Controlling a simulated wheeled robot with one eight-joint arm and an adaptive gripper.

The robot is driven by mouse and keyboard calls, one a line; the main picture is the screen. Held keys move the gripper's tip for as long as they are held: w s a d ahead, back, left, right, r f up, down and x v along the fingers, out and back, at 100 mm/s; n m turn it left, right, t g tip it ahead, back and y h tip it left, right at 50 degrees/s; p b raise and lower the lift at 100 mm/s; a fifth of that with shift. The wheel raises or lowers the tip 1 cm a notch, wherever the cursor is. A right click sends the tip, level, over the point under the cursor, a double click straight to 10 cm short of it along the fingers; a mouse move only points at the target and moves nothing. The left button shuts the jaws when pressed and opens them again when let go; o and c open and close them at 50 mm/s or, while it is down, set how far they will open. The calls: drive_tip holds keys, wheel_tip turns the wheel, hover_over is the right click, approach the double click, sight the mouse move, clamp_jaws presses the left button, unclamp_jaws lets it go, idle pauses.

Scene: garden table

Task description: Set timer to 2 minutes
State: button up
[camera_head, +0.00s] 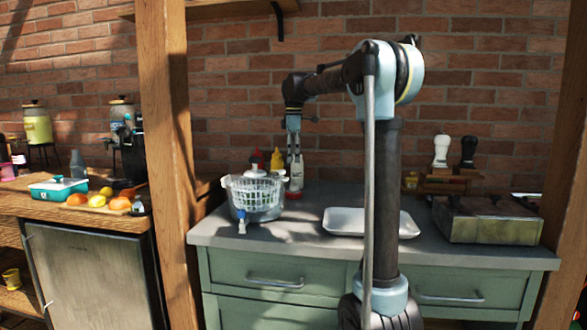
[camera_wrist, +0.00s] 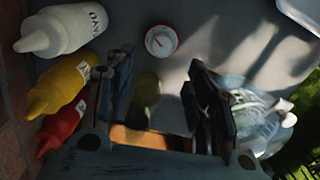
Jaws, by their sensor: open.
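The timer (camera_wrist: 161,40) is a small round dial with a red rim, a white face and a dark pointer. It lies on the grey counter in the wrist view, just beyond my fingertips. The fingers touch nothing that I can see. In the head view my gripper (camera_head: 295,168) points down over the counter, right of the pot. A small reddish spot below it there may be the timer, too small to tell. The dial's numbers cannot be read.
A pot with a white basket (camera_head: 252,188) stands close on the other side. A white tray (camera_head: 345,220) and a metal box (camera_head: 487,221) are further right.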

drive_tip(key=shift+r, duration=0.45)
wheel_tip(320, 180, up, 5)
drive_tip(key=n, duration=0.2)
hover_over(294, 188)
drive_tip(key=w, duration=0.2)
wheel_tip(294, 188, down, 17)
drive_tip(key=shift+s, duration=0.1)
drive_tip(key=c, duration=1.1)
